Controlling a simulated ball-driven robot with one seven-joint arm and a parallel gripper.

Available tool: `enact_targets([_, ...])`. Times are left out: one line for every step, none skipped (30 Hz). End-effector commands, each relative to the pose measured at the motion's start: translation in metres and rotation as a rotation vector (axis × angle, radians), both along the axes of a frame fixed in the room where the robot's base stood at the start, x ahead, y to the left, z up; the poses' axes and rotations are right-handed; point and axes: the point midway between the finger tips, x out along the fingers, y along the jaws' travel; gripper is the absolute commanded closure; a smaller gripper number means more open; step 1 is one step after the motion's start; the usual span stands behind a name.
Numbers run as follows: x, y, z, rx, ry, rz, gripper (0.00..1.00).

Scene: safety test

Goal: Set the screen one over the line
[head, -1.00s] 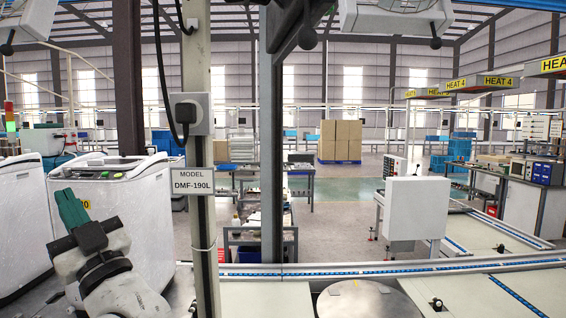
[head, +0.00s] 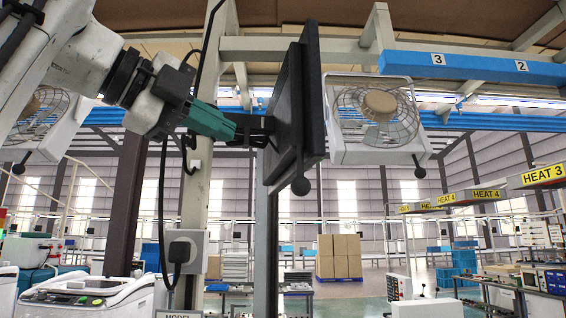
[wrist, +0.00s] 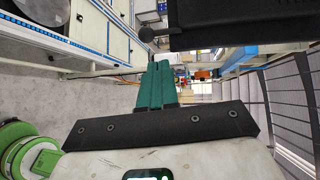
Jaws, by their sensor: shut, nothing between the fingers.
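The screen (head: 299,100) is a black flat panel seen nearly edge-on in the head view, hanging at the top centre with a dark bracket (head: 257,128) on its left side. A round black knob (head: 301,186) hangs below it. My gripper (head: 233,127) has green fingers, shut and empty, pointing right at the bracket. The tips look close to the bracket; whether they touch is unclear. In the wrist view the shut fingers (wrist: 160,68) point up the picture, with the dark screen (wrist: 240,22) ahead and to the right. The screen's face is mostly hidden.
A blue overhead beam (head: 470,68) carries number plates 3 and 2. A white-framed fan (head: 376,118) hangs right of the screen, another behind my arm. A pale post (head: 197,205) with cables and a socket box (head: 187,250) stands below my gripper.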

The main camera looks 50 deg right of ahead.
Motion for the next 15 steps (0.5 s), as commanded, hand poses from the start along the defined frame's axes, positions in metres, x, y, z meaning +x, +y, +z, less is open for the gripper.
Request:
enact_targets([-0.003,0.001,0.002,0.050,-0.005,0.017,1.00])
enact_targets([-0.005,0.002,0.002,0.074,-0.006,0.025,1.00])
enact_targets([-0.006,0.003,0.001,0.098,-0.005,0.034,1.00])
enact_targets([-0.006,0.004,0.001,0.110,-0.005,0.037,1.00])
enact_targets([-0.007,0.003,0.001,0.119,-0.006,0.040,1.00])
enact_targets([-0.007,0.002,0.000,0.127,-0.006,0.041,1.00])
enact_targets([-0.008,0.000,-0.001,0.129,-0.006,0.041,1.00])
enact_targets([-0.008,-0.002,-0.001,0.130,-0.006,0.041,1.00])
enact_targets([-0.008,-0.006,-0.003,0.129,-0.005,0.040,1.00])
enact_targets([-0.009,-0.010,-0.004,0.128,-0.005,0.040,1.00])
enact_targets([-0.009,-0.014,-0.005,0.129,-0.007,0.039,1.00])
enact_targets([-0.011,-0.020,-0.007,0.128,-0.008,0.038,1.00])
enact_targets([-0.011,-0.025,-0.009,0.128,-0.008,0.037,1.00])
enact_targets([-0.012,-0.031,-0.010,0.127,-0.006,0.037,1.00])
enact_targets([-0.013,-0.038,-0.012,0.127,-0.008,0.035,1.00])
